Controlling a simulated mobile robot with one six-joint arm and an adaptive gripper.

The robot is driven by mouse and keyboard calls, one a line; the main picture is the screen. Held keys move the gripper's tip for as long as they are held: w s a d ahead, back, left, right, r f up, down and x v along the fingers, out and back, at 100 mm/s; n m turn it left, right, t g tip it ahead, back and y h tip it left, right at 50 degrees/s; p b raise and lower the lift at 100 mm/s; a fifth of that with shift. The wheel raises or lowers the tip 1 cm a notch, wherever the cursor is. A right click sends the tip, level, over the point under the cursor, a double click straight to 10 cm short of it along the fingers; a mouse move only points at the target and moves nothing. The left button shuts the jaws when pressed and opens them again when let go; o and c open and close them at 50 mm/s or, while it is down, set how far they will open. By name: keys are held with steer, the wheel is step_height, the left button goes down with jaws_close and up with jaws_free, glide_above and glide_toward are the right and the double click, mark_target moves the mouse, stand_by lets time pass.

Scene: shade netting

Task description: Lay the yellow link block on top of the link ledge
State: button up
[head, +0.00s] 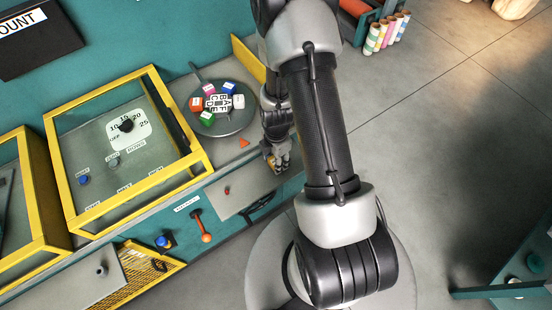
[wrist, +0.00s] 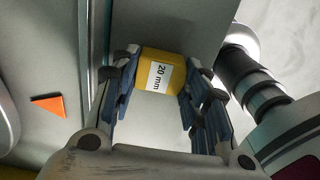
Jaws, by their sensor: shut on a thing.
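The yellow link block (wrist: 162,72), with a white label reading "20 mm", is held between the blue-padded fingers of my gripper (wrist: 160,80) in the wrist view. In the head view my gripper (head: 277,164) is near the front edge of the grey bench, to the right of the round plate, and mostly hides the block. A flat grey plate (head: 236,196) juts out at the bench front just below and left of my gripper; it may be the link ledge, but no label confirms this. In the wrist view a grey surface (wrist: 190,25) lies behind the block.
A round grey plate (head: 240,125) holds several coloured labelled blocks. An orange triangle (head: 244,142) lies on the bench, also seen in the wrist view (wrist: 48,106). A yellow-framed panel (head: 205,165) stands at left. An orange-knobbed lever (head: 206,238) sticks out below. Open floor lies right.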

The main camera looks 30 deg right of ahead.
steer(key=shift+f, duration=0.15)
steer(key=o, duration=1.4)
